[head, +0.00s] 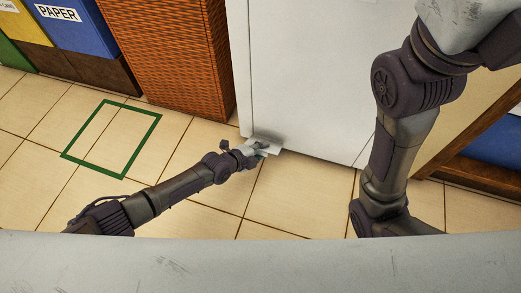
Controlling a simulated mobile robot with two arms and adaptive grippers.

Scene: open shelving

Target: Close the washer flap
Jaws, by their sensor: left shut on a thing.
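The white washer (310,75) stands in the upper middle of the head view, its tall plain side reaching the floor. A small pale flap (270,139) sticks out at its bottom left, low near the floor. My left gripper (261,149) reaches in from the left and is shut on this flap. The fingers hide part of the flap, so its exact angle is hard to tell. My right arm crosses the right side of the view, but its gripper is out of view.
An orange woven basket (175,50) stands left of the washer, beside blue (80,25) and yellow (25,22) bins. A green square outline (112,139) marks the tiled floor. The floor before the washer is clear apart from my arms.

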